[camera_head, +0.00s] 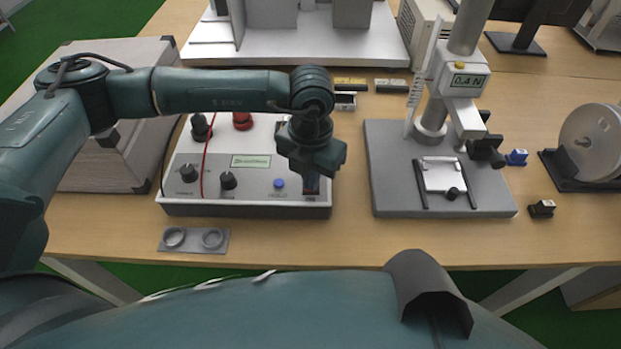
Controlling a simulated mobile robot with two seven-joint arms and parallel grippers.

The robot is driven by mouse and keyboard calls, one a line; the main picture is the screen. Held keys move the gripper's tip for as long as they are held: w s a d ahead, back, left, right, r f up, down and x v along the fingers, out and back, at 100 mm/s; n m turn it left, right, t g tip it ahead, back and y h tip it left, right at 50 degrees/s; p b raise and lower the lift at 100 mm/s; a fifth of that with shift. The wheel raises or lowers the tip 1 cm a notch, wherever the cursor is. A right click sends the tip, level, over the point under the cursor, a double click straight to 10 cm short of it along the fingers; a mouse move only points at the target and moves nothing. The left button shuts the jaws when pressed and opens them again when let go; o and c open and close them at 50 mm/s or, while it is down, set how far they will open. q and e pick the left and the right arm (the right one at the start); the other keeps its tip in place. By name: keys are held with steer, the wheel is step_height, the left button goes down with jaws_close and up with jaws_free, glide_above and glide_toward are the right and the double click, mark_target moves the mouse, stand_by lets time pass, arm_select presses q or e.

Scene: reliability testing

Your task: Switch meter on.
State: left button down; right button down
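The white meter box (246,192) stands on the table with a small green display (250,161), black knobs (228,180) and a blue button (279,183) on its sloped face. A black and a red terminal (242,121) stand at its back. My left gripper (312,184) points down over the front right corner of the box. It covers that part of the panel, so the switch there is mostly hidden. I cannot tell whether its fingers touch the panel or how far apart they are. My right gripper is out of view.
A test stand (440,167) with a gauge reading 0.4 N stands to the right. A grey plate with two rings (194,240) lies in front of the box. A large grey case (120,160) stands left, under my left arm. A spool (590,142) stands far right.

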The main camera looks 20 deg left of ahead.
arm_select(q)
steer(key=shift+r+p, duration=1.9)
steer(key=shift+r, duration=1.55)
steer(key=shift+f, duration=0.1)
